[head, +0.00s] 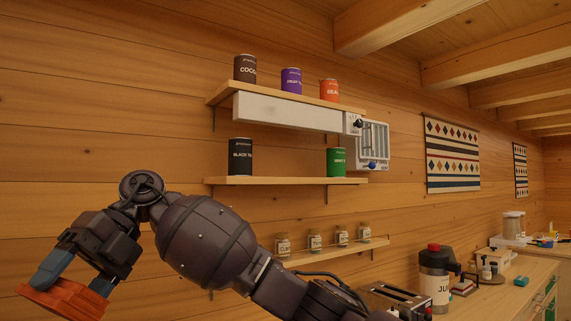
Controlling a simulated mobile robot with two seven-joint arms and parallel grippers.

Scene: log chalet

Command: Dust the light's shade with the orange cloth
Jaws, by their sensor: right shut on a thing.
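My right gripper (73,281) is at the lower left of the head view, its arm reaching across from the lower right. Its blue-grey fingertips are shut on the orange cloth (62,301), which looks like a thick, flat pad and is partly cut off by the bottom edge. A long white fixture (287,112), which looks like the light's shade, runs under the upper wall shelf. The cloth is well below and left of it, not touching it. My left gripper is not in view.
Cans stand on the upper shelf (215,97) and the middle shelf (290,181). Small jars line the lower shelf (335,253). A white barred wall unit (373,145) hangs right of the fixture. A juice jug (434,278) and toaster (395,297) stand at the lower right.

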